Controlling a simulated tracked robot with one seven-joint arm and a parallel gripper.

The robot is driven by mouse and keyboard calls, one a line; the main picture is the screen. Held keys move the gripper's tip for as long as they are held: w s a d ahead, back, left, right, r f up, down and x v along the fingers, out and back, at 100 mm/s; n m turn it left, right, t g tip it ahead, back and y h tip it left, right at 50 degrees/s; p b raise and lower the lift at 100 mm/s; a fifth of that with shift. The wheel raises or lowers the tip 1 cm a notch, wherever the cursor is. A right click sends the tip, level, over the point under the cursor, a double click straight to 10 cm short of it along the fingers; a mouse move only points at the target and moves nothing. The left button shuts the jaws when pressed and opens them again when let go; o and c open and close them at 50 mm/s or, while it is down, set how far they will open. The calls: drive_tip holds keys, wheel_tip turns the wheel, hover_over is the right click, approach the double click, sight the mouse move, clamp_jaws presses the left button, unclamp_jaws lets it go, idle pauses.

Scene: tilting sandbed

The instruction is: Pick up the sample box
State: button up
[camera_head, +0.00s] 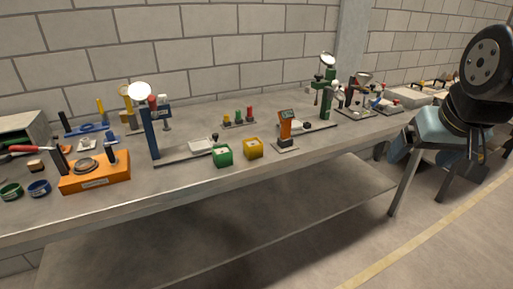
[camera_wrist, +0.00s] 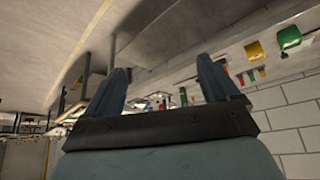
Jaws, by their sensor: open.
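Two small boxes stand side by side near the front edge of the workbench (camera_head: 210,210): a green box (camera_head: 223,156) and a yellow box (camera_head: 253,148). I cannot tell which is the sample box. Both have a pale label on top. In the wrist view the picture is turned over, and the yellow box (camera_wrist: 255,50) and green box (camera_wrist: 289,38) show at the upper right, beyond the fingers. My gripper (camera_wrist: 161,70) is open and empty. It is well to the right of both boxes, off the front of the bench.
An orange gauge (camera_head: 286,127) stands just right of the yellow box. A blue stand (camera_head: 149,132) and an orange base (camera_head: 95,177) are to the left. A green stand (camera_head: 327,92) is behind to the right. The front edge before the boxes is clear.

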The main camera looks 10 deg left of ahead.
drive_tip(key=shift+o, duration=0.3)
drive_tip(key=w+a+f+n+t, duration=0.1)
drive_tip(key=w+a+f, duration=0.1)
drive_tip(key=w, duration=0.5)
drive_tip(key=w+a+f+n+t+y, duration=0.1)
drive_tip(key=w+a+f+t, duration=0.1)
drive_tip(key=w, duration=0.5)
drive_tip(key=shift+w+a, duration=0.4)
drive_tip(key=shift+a, duration=0.2)
drive_tip(key=n+t+y, duration=0.5)
drive_tip(key=t+y, duration=0.1)
drive_tip(key=y, duration=0.3)
approach(256, 148)
drive_tip(key=x, duration=1.3)
drive_tip(key=shift+w+d+f, duration=0.1)
drive_tip(key=shift+f, duration=0.1)
drive_tip(key=c, duration=1.2)
